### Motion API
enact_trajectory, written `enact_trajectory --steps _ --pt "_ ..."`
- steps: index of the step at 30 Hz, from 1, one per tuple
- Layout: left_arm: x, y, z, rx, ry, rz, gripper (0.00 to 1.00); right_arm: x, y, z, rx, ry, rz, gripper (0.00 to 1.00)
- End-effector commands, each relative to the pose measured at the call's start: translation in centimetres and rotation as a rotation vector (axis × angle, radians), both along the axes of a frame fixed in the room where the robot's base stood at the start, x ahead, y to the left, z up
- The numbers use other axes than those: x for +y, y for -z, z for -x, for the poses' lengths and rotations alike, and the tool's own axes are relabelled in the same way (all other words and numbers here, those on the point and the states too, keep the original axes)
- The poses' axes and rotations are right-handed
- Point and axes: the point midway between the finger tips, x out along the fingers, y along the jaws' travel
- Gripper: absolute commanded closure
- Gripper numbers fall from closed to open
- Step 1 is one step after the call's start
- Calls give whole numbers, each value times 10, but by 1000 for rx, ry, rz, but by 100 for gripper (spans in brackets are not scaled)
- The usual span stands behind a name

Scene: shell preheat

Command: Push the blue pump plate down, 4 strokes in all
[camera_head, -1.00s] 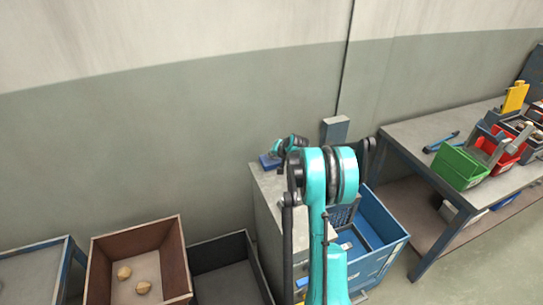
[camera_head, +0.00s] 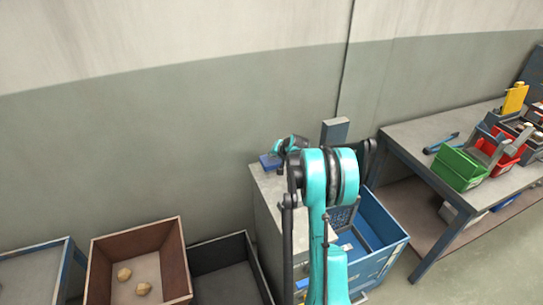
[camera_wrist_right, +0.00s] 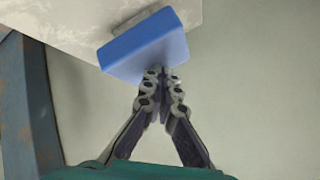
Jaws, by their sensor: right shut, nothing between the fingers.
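The blue pump plate (camera_head: 270,162) sits at the far left corner of the grey cabinet top in the head view. In the right wrist view the blue plate (camera_wrist_right: 148,46) fills the upper middle, against a pale surface. My right gripper (camera_wrist_right: 163,74) is shut and empty, its fingertips together at the plate's lower edge; I cannot tell whether they touch it. In the head view the gripper's fingers are hidden, and only part of my right wrist shows beside the plate. My left gripper is out of view.
A grey upright block (camera_head: 335,131) stands behind the cabinet (camera_head: 268,205). A blue crate (camera_head: 385,245) is at its right, and a dark bin (camera_head: 225,275) and a brown box (camera_head: 138,246) at its left. A workbench (camera_head: 425,135) with bins stands far right.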

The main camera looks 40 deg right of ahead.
Motion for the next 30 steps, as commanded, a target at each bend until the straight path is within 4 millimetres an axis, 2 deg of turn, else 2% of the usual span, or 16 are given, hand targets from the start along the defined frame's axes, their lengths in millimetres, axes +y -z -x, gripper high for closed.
enact_trajectory --steps 13,26,30 --pt "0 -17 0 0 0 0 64 0 -29 -1 0 0 0 100" --pt "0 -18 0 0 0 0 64 0 -32 0 -1 1 1 100" --pt "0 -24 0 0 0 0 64 0 -40 0 -1 1 1 100"
